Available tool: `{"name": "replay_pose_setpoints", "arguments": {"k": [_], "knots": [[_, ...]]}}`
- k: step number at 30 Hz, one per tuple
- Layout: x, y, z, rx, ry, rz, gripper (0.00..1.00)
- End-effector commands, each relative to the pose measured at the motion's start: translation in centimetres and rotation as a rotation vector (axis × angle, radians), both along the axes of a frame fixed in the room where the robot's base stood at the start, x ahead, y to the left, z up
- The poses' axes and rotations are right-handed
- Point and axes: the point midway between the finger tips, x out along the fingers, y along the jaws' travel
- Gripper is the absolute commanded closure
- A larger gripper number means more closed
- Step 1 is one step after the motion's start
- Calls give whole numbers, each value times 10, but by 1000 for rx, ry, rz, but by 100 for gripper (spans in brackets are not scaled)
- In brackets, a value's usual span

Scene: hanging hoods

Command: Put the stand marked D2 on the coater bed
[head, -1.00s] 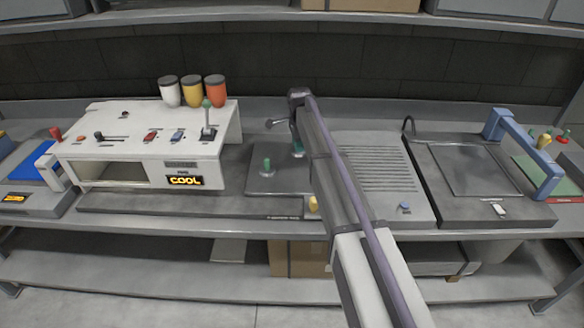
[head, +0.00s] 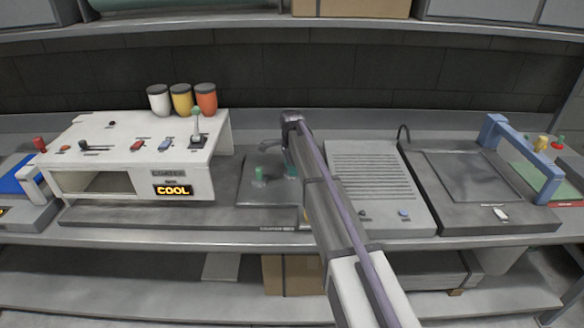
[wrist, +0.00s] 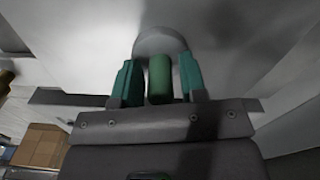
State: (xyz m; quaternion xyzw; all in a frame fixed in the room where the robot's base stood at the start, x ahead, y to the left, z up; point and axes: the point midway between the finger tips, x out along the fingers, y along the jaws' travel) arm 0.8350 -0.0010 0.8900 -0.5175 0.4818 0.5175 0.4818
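A stand with a green upright grip (head: 260,174) and a round grey foot stands on a dark raised plate (head: 252,200), right of the white coater. I cannot read a D2 mark. The long dark slab (head: 140,215) under the coater carries a small front label starting "COATER". In the wrist view, the teal fingers (wrist: 160,82) are apart on either side of a green grip (wrist: 160,77), with gaps on both sides. My arm hides part of the plate.
The white coater (head: 150,135) shows "COOL" and has levers on top; three cups (head: 182,100) stand behind it. A ribbed grey hotplate (head: 370,175) is right of my arm, then a dark unit (head: 470,180) with a blue arch (head: 540,160).

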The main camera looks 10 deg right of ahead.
Motion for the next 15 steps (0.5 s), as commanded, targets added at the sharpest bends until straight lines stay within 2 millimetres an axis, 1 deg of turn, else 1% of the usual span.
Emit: {"name": "replay_pose_setpoints", "arguments": {"k": [1, 3, 10, 13, 15], "knots": [[0, 0, 0, 0, 0, 0, 56], [0, 0, 0, 0, 0, 0, 52], [0, 0, 2, 0, 0, 0, 52], [0, 0, 10, 0, 0, 0, 52], [0, 0, 22, 0, 0, 0, 52]]}}
